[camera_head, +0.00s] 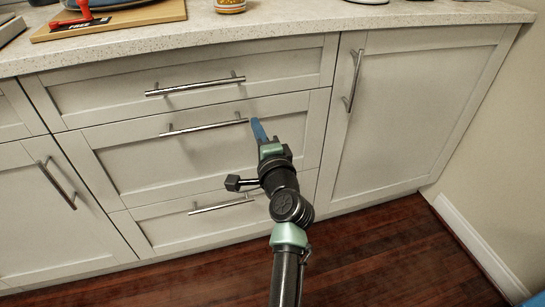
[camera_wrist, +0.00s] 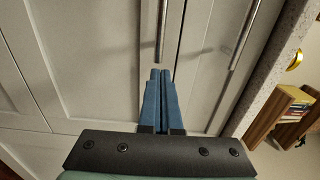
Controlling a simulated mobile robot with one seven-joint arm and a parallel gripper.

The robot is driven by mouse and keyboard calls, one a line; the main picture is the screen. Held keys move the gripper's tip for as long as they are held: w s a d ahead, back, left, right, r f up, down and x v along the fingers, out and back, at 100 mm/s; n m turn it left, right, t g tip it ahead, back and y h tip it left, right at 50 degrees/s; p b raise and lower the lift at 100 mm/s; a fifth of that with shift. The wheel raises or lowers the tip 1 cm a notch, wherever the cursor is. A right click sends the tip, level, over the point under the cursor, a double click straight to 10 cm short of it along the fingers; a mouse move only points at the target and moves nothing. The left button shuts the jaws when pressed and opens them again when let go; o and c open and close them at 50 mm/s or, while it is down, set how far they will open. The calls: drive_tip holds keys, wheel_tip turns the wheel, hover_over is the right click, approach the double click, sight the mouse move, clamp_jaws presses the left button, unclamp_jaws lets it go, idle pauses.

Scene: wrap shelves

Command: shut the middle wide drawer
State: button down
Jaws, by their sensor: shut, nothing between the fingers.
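The middle wide drawer (camera_head: 150,170) has a pale shaker-style front and a horizontal metal bar handle (camera_head: 205,127). Its front looks flush or nearly flush with the drawers above and below; I cannot tell a small gap. My gripper (camera_head: 257,128) is shut and empty, its blue fingers pointing at this drawer's front just right of the handle's right end. In the wrist view, turned sideways, the fingertips (camera_wrist: 160,72) are close to the end of that handle (camera_wrist: 162,35). I cannot tell whether they touch the front. My arm hides part of the drawer's lower right.
The top drawer (camera_head: 270,72) and bottom drawer (camera_head: 170,228) look shut. Cupboard doors flank the stack, one with a vertical handle (camera_head: 354,80) at right. A speckled countertop (camera_head: 270,27) overhangs above. Wooden floor (camera_head: 400,260) is clear in front; a wall stands right.

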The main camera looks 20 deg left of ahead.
drive_tip(key=p+v, duration=0.2)
drive_tip(key=v, duration=0.6)
drive_tip(key=shift+s+d+f, duration=0.2)
drive_tip(key=shift+s, duration=0.1)
drive_tip(key=s+d+r+n+t+h, duration=0.1)
drive_tip(key=d+r+n+t, duration=0.15)
drive_tip(key=r, duration=0.65)
drive_tip(key=s+d+r+n+t+h, duration=0.15)
drive_tip(key=r+n, duration=0.25)
drive_tip(key=r, duration=0.6)
drive_tip(key=s+d+r+n+t, duration=0.1)
drive_tip(key=d+r+n+t, duration=0.15)
drive_tip(key=r, duration=0.65)
drive_tip(key=s+d+r+n+t+h, duration=0.1)
drive_tip(key=s+d+r+t+h, duration=0.25)
drive_tip(key=s+r, duration=0.5)
drive_tip(key=s+d+r+n+t+h, duration=0.2)
drive_tip(key=s+d+r+t+h, duration=0.15)
drive_tip(key=s+r, duration=0.5)
wheel_tip(320, 180, up, 38)
drive_tip(key=w+a+g+p, duration=0.1)
drive_tip(key=w+p, duration=0.1)
drive_tip(key=p, duration=3.6)
drive_tip(key=shift+w, duration=0.35)
